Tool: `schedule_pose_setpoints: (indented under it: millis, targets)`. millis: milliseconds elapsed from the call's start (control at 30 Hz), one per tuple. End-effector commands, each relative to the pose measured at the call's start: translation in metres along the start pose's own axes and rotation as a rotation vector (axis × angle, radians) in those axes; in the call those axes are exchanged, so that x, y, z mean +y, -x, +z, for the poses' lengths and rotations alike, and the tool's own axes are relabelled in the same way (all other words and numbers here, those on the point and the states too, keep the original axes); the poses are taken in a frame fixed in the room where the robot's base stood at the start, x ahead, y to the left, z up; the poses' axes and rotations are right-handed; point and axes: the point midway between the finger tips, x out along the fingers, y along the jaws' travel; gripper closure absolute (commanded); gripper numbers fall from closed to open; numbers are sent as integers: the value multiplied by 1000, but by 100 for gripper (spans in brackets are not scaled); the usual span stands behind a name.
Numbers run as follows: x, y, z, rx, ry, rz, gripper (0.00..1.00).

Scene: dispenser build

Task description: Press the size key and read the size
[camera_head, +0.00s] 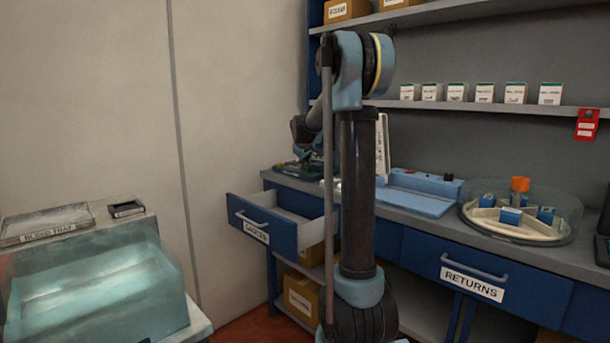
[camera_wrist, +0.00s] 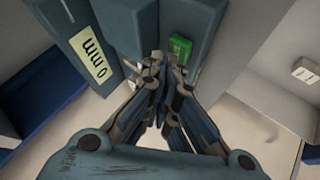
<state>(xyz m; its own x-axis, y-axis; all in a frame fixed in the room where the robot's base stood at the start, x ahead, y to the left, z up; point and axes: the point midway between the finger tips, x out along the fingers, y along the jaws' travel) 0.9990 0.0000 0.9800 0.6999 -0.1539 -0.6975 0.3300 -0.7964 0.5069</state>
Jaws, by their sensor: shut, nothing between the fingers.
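In the wrist view a blue-grey device carries a pale display plate (camera_wrist: 91,57) with dark characters that look like "0 mm", turned on its side. A green key (camera_wrist: 180,46) is on the device to the right of the plate. My gripper (camera_wrist: 165,62) is shut and empty, with its fingertips close to the green key's lower edge. I cannot tell whether they touch it. In the head view my arm hides much of the bench's left end, and the gripper cannot be made out clearly there.
An open blue drawer (camera_head: 250,226) sticks out at the bench's left end. A blue tray (camera_head: 415,200) and a round clear-walled carousel (camera_head: 470,222) with small blue boxes stand on the bench. A shut RETURNS drawer (camera_head: 520,297) is below. A glassy tank (camera_head: 90,290) stands at left.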

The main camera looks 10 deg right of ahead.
Motion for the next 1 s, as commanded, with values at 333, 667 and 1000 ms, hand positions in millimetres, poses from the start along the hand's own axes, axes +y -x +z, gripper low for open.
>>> schedule_pose_setpoints:
  millis: [333, 667, 1000]
  targets:
    - [-1, -1, 0, 0, 0, 0, 100]
    - [-2, -3, 2, 0, 0, 0, 100]
    - [-4, -5, 3, 0, 0, 0, 100]
